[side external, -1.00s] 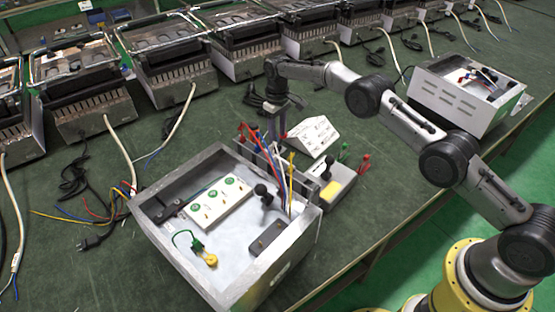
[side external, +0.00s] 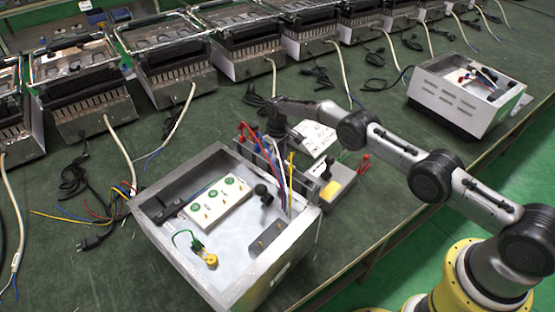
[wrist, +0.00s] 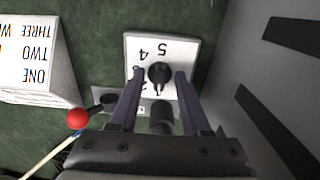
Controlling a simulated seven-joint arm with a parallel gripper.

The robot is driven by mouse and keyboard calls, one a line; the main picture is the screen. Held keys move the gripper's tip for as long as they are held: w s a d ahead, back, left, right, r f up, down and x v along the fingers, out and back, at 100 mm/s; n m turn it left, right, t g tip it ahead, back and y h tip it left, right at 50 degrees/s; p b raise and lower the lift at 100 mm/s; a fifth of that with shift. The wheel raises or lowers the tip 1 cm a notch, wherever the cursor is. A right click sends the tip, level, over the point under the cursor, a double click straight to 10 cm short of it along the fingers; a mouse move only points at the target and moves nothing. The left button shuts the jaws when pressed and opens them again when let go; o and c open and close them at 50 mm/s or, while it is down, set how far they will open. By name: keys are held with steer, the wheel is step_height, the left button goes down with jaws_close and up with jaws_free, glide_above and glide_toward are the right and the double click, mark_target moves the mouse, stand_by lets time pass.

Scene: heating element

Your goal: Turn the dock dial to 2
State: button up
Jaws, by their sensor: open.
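The dock dial (wrist: 159,74) is a dark round knob on a white plate (wrist: 190,48) in the wrist view. My gripper (wrist: 159,80) is open, with one finger on each side of the dial. I cannot tell if the fingers touch it. In the side view my gripper (side external: 276,140) is low behind the metal box, and the dial is hidden there.
The open metal box (side external: 172,262) with wires stands close beside my gripper. A white card block (wrist: 30,65) reading ONE, TWO, THREE stands on the other side. A grey unit (side external: 340,183) with red and green leads is nearby. Heater units line the back.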

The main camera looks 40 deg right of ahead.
jaws_close()
steer(key=shift+m, duration=0.3)
steer(key=m, duration=0.4)
steer(key=shift+a, duration=0.1)
steer(key=shift+m, duration=2.1)
jaws_free()
